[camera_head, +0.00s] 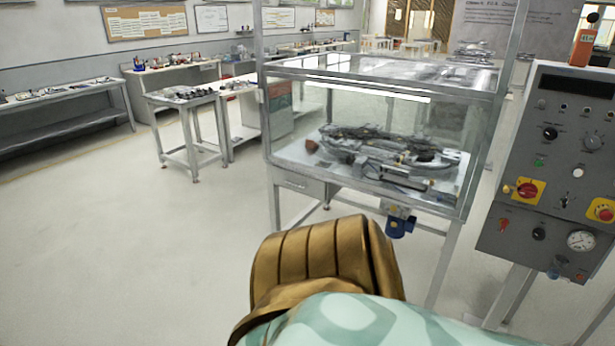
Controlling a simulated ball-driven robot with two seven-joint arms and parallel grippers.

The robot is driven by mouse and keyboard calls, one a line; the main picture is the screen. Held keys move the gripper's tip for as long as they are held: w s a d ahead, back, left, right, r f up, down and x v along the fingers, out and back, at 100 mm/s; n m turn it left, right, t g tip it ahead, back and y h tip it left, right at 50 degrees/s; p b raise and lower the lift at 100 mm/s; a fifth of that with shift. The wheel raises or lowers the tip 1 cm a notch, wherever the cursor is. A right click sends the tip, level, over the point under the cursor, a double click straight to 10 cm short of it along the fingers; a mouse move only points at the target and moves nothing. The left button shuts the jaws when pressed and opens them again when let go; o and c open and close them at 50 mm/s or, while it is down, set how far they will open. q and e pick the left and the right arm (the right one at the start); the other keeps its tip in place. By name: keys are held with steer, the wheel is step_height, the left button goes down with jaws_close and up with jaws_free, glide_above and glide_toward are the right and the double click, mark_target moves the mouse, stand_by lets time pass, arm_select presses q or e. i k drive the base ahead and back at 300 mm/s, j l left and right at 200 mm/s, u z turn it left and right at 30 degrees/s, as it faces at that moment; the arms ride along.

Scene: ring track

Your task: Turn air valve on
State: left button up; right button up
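A grey control panel (549,226) stands at the right on metal legs. It carries a red rotary knob on a yellow plate (527,190), a red button on a yellow plate (602,212), small black knobs and a round pressure gauge (581,240). A small blue fitting (398,226) hangs under the front edge of the glass case. I cannot tell which part is the air valve or how it is set. Neither of my grippers is in view.
A glass case (365,148) holding machinery stands on a metal frame at centre. A brown ribbed shape and a pale green patterned surface fill the bottom middle, close to the camera. Small tables and benches stand behind. The floor (115,240) at left is clear.

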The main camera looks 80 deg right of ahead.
mark_target(504, 224)
steer(key=z, duration=2.85)
steer(key=i+l+z, duration=0.15)
steer(key=l+z, duration=0.2)
steer(key=i+l+z, duration=0.2)
steer(key=z, duration=0.15)
steer(key=i+l+z, duration=0.35)
steer(key=k+j, duration=0.05)
steer(key=k, duration=0.05)
